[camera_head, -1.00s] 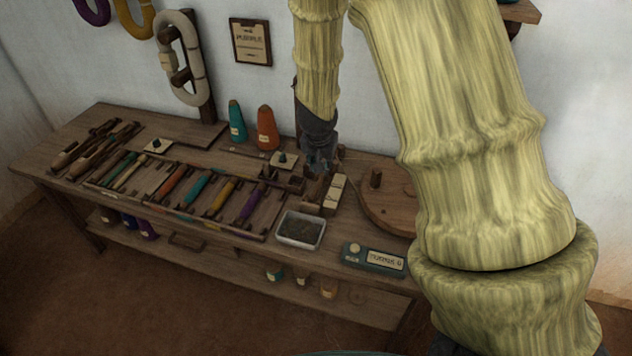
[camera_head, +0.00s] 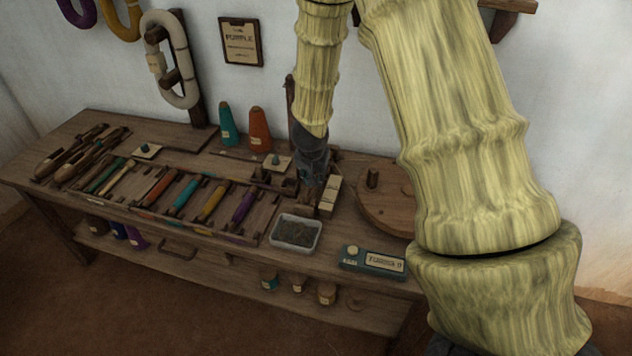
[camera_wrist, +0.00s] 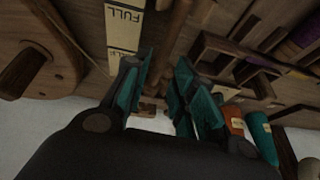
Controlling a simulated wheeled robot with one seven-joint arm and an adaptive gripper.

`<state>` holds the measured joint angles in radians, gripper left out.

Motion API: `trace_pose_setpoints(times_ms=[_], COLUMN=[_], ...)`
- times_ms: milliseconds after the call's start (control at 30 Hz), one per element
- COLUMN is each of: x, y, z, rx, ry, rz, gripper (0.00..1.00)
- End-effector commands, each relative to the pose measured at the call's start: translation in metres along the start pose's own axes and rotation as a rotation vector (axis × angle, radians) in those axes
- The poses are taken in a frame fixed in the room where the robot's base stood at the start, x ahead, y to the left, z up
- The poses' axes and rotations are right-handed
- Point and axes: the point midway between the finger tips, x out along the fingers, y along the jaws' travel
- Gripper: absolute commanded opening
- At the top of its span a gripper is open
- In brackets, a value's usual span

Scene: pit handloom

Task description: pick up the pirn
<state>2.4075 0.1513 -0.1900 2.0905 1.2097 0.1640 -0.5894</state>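Several thread-wound pirns lie in a row in a shallow rack on the bench: orange (camera_head: 159,188), teal (camera_head: 185,191), yellow (camera_head: 212,204) and purple (camera_head: 244,206). Green and pale ones lie further left. My gripper (camera_head: 313,177) is right of the rack, low over the bench beside a cream-labelled block (camera_head: 330,194). In the wrist view, the two teal-padded fingers of my gripper (camera_wrist: 165,92) stand apart. A brown wooden bar (camera_wrist: 172,40) shows beyond the gap, with the block's "FULL" label (camera_wrist: 124,22) beside it. I cannot tell whether the fingers touch the bar.
A teal cone (camera_head: 228,126) and an orange cone (camera_head: 260,130) stand behind the rack. A grey-rimmed tray (camera_head: 296,232) and a teal device (camera_head: 373,262) are at the front. A round wooden board with a peg (camera_head: 372,180) is at right. A wall notice (camera_head: 240,41) hangs behind.

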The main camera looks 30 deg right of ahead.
Motion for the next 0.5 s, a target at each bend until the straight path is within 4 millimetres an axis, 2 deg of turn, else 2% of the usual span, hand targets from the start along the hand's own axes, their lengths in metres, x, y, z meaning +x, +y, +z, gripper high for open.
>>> trace_pose_setpoints(times_ms=[300,500], x=[0.038,0.050], y=[-0.002,-0.003], z=[0.002,0.001], rx=[0.001,0.000], ry=[-0.002,-0.001], rz=[0.000,0.001], gripper=[0.26,0.26])
